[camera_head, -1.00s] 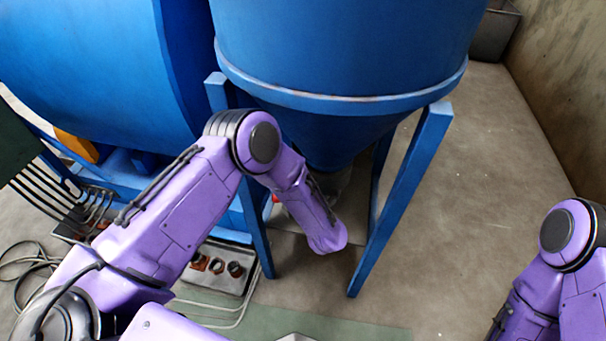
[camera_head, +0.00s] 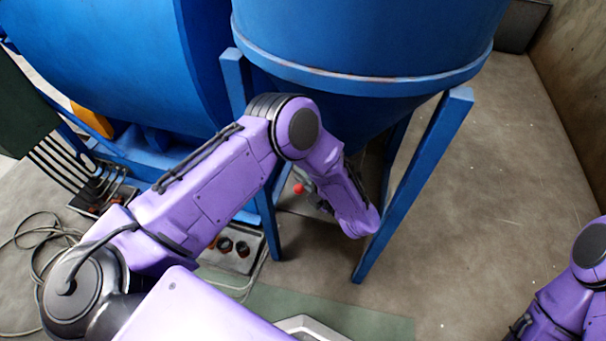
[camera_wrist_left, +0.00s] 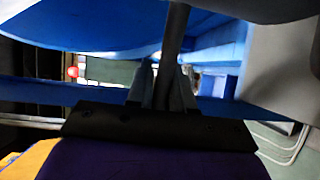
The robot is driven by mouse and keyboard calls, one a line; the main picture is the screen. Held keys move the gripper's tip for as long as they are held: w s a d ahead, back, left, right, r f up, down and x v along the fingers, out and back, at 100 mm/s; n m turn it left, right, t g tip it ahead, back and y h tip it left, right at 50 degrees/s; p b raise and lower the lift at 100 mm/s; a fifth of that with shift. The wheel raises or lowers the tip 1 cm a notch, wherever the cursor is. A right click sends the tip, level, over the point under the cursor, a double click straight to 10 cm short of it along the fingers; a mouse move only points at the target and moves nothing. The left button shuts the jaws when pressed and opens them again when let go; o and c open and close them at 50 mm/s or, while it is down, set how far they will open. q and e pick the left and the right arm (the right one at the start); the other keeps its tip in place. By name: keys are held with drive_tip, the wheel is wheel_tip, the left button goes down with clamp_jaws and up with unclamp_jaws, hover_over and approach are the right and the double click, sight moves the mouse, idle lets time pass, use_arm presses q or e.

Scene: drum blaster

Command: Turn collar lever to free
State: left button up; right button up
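The blue hopper cone (camera_head: 360,110) hangs in its frame, with its lower outlet mostly hidden behind my left arm. A small red knob (camera_head: 298,188) shows beside my left forearm under the cone; a red ball also shows in the left wrist view (camera_wrist_left: 72,72). In that view my left gripper (camera_wrist_left: 165,82) has a grey finger on each side of a dark slanted bar (camera_wrist_left: 177,35), perhaps the collar lever. I cannot tell whether the fingers press on it. In the head view this gripper is mostly hidden by the forearm. My right gripper is out of view.
Blue frame legs (camera_head: 415,185) stand close on both sides of my left forearm. A large blue drum (camera_head: 110,60) is at the left. A grey box with round sockets (camera_head: 238,250) and loose cables (camera_head: 45,245) lie on the floor. The floor at the right is clear.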

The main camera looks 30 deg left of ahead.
use_arm(q)
drive_tip(key=shift+o, duration=1.1)
drive_tip(key=shift+d, duration=0.1)
drive_tip(key=v, duration=0.7)
drive_tip(key=shift+d, duration=0.2)
